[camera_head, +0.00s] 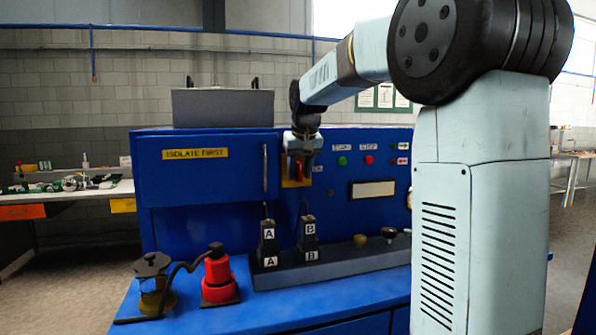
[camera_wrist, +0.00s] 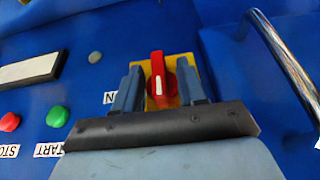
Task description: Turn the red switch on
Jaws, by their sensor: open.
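The red switch (camera_wrist: 157,79) is a rotary knob with a white mark on a yellow plate (camera_wrist: 174,62), on the blue panel. In the wrist view its handle stands roughly upright. In the head view, the red switch (camera_head: 299,172) is partly covered by my gripper (camera_head: 300,160). My gripper (camera_wrist: 159,72) is open, with one blue-grey finger on each side of the knob. Gaps show between fingers and knob; nothing is gripped. A white label (camera_wrist: 110,97) beside the plate is partly hidden by a finger, with "N" showing.
A green button (camera_wrist: 57,116) and red button (camera_wrist: 10,122) sit on the panel. A vertical metal handle (camera_head: 265,168) is on the "ISOLATE FIRST" door left of the switch. Levers A (camera_head: 268,235) and B (camera_head: 308,230) and a red device (camera_head: 218,278) stand below.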

